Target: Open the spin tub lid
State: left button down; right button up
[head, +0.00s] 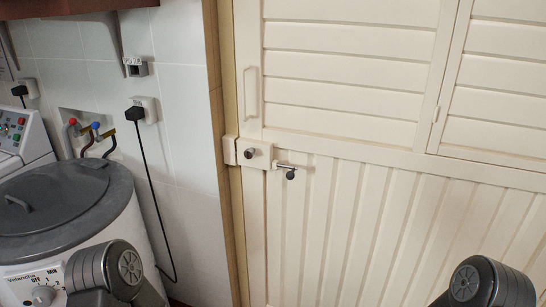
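A round white tub machine (128,236) stands at the left of the head view. Its round dark grey lid (50,205) lies flat on top and looks shut. The lid has a small dark handle or catch near its left side. A front panel (35,288) with a dial is below, partly cut off by the picture's lower edge. Parts of my left and right arms show at the bottom left and bottom right. Neither gripper's fingers can be seen.
A white machine with colored buttons (14,128) stands behind the tub at the far left. Taps with red and blue handles (90,130) and a black plug with a hanging cord (136,114) are on the tiled wall. A cream slatted door (350,110) fills the right side.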

aim_at(46, 199)
jog(key=u, duration=1.55)
jog(key=j+z, duration=0.1)
jog(key=z, duration=0.3)
jog(key=i+j+z, duration=0.1)
jog(key=z, duration=0.35)
jog(key=j+z, duration=0.1)
jog(key=z, duration=0.3)
jog(key=j+z, duration=0.2)
jog(key=j, duration=0.25)
jog(key=j+z, duration=0.25)
jog(key=j, duration=0.2)
jog(key=k+j+z, duration=0.2)
jog(key=j, duration=0.25)
jog(key=j+z, duration=0.2)
jog(key=j, duration=0.25)
jog(key=k+j+z, duration=0.2)
jog(key=j, duration=0.2)
jog(key=k+j+z, duration=0.25)
jog(key=j, duration=0.15)
jog(key=k+j, duration=0.15)
jog(key=j, duration=0.25)
jog(key=k+j, duration=0.2)
jog(key=j, duration=0.15)
jog(key=k+j, duration=0.15)
jog(key=j, duration=0.25)
jog(key=k+j, duration=0.2)
jog(key=j, duration=0.2)
jog(key=k+j, duration=0.15)
jog(key=j, duration=0.2)
